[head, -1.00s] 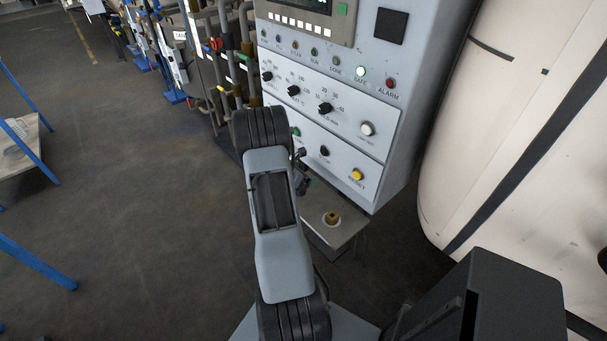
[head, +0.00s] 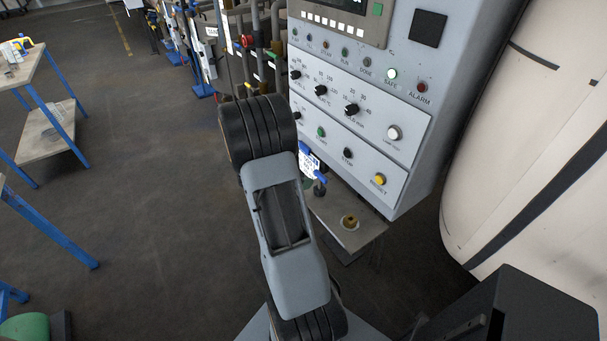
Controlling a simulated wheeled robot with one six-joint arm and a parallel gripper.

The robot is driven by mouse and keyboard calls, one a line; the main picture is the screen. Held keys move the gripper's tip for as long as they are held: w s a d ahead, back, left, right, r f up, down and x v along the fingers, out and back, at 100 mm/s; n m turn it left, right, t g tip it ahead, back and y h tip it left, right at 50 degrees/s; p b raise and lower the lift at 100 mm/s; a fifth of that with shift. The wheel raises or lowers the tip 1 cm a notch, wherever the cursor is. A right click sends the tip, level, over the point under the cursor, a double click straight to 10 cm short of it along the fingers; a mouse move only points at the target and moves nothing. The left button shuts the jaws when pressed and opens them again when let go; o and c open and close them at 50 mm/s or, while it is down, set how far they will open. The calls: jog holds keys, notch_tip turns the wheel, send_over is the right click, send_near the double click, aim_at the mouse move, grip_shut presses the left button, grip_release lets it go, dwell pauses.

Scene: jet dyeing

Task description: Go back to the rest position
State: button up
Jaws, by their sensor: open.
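My arm stands in the middle of the head view, a grey link between black ribbed joints, in front of the control panel (head: 365,120).
A small shelf (head: 365,236) with a brass fitting (head: 349,222) sits below the panel. A large pale vessel (head: 540,150) stands right. Pipes and valves (head: 250,40) are behind. Blue-legged tables (head: 45,155) stand left. The floor (head: 150,190) between is clear.

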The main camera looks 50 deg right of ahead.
jog(key=shift+a, duration=0.1)
dwell(0.6)
jog(key=s+a+m+g+y, duration=0.1)
jog(key=s+a+m+y, duration=0.35)
jog(key=a+m, duration=0.45)
jog(key=a+r+m+t+y, duration=0.2)
jog(key=a+r, duration=0.4)
jog(key=a, duration=0.6)
jog(key=a+r+m+t+y, duration=0.3)
jog(key=a+r+t, duration=0.3)
jog(key=a, duration=0.6)
jog(key=shift+w+a+r+y, duration=0.3)
jog(key=shift+r+y, duration=0.4)
jog(key=shift+y, duration=0.15)
